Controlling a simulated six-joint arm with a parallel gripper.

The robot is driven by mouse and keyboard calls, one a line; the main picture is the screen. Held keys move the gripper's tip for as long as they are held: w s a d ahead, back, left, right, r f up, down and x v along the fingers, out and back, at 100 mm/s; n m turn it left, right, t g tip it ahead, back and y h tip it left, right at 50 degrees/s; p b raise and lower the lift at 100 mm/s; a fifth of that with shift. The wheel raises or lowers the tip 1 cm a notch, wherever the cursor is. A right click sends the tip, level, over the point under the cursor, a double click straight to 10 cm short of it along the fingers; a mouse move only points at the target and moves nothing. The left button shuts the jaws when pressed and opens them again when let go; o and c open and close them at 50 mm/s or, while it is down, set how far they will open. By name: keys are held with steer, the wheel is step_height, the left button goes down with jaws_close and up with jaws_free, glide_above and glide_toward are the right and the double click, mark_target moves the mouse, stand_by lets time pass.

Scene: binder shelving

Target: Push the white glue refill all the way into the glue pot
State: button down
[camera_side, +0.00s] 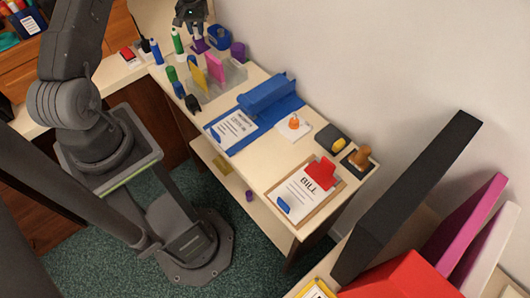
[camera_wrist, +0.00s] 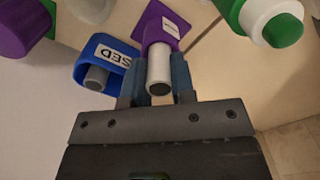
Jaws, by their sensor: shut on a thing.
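The white glue refill (camera_wrist: 159,68) is a pale cylinder with a dark end, seen between my fingers in the wrist view. Its far end meets the purple glue pot (camera_wrist: 153,27), which has a white label. The refill is partly inside the pot or lined up against its mouth; the exact depth is hard to tell. My gripper (camera_wrist: 156,80) is shut on the refill, with a finger on either side. In the side view my gripper (camera_side: 194,22) is above the purple pot (camera_side: 199,45) at the far end of the table.
A blue holder (camera_wrist: 84,58) labelled "USED", with a grey cylinder in it, stands close beside the pot. A purple object (camera_wrist: 25,28) and a green and white bottle (camera_wrist: 262,20) are nearby. Coloured cards (camera_side: 215,67) and a wall bound the table.

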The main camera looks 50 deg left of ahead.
steer(key=shift+f, duration=0.6)
steer(key=c, duration=0.9)
jaws_free()
steer(key=shift+c, duration=0.3)
steer(key=shift+c, duration=1)
steer(key=shift+r, duration=0.2)
steer(key=shift+r, duration=0.8)
